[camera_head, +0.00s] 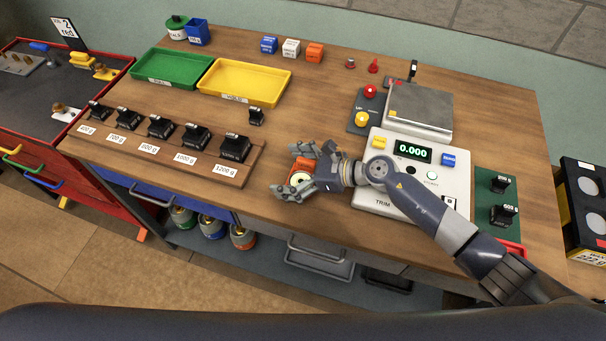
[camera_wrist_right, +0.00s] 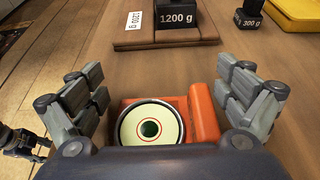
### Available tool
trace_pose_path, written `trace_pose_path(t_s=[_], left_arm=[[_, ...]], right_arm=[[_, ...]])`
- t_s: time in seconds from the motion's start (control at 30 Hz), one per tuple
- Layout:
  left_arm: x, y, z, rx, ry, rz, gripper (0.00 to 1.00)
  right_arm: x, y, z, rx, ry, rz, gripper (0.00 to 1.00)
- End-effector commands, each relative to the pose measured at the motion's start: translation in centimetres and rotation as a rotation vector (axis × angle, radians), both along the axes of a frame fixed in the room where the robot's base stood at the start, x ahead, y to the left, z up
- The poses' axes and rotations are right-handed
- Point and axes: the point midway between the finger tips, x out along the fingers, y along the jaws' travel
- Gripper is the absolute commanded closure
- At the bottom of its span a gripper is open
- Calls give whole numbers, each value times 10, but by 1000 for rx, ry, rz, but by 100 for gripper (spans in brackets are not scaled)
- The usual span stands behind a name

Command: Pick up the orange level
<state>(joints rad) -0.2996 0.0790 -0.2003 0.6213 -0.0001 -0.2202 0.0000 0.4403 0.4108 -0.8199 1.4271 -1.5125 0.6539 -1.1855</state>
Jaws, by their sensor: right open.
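The orange level (camera_head: 300,178) lies on the wooden bench near its front edge, left of the scale. In the right wrist view the orange level (camera_wrist_right: 203,115) has a round pale vial with a red ring on its face. My right gripper (camera_head: 300,172) is open around the level, with fingers on either side of it. In the right wrist view the fingers of my right gripper (camera_wrist_right: 165,95) stand apart, with small visible gaps to the level. Part of the level is hidden by the hand.
A rack of black weights (camera_head: 195,137) stands to the left, its 1200 g weight (camera_wrist_right: 177,17) beyond the level. The scale (camera_head: 415,175) stands close on the right under my arm. A yellow tray (camera_head: 285,90) and green tray (camera_head: 171,81) lie behind.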

Motion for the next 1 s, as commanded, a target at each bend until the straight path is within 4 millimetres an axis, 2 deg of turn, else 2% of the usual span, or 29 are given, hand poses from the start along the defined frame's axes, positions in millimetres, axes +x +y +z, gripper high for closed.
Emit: trace_pose_path(t_s=[0.03, 0.2, 0.27, 0.73, 0.87, 1.0], left_arm=[[0, 1, 0, 1, -1, 0, 60], [0, 1, 0, 1, -1, 1, 60], [0, 1, 0, 1, -1, 1, 60], [0, 1, -1, 2, 0, 1, 60], [0, 1, -4, 1, 0, 1, 60], [0, 1, -9, 1, 1, 0, 60]], right_arm=[[0, 0, 0, 0, 0, 0, 6], [0, 0, 0, 0, 0, 0, 44], [0, 0, 0, 0, 0, 0, 55], [0, 0, 3, 0, -1, 2, 55], [0, 0, 13, -1, -3, 2, 55], [0, -1, 34, -1, -7, 3, 55]])
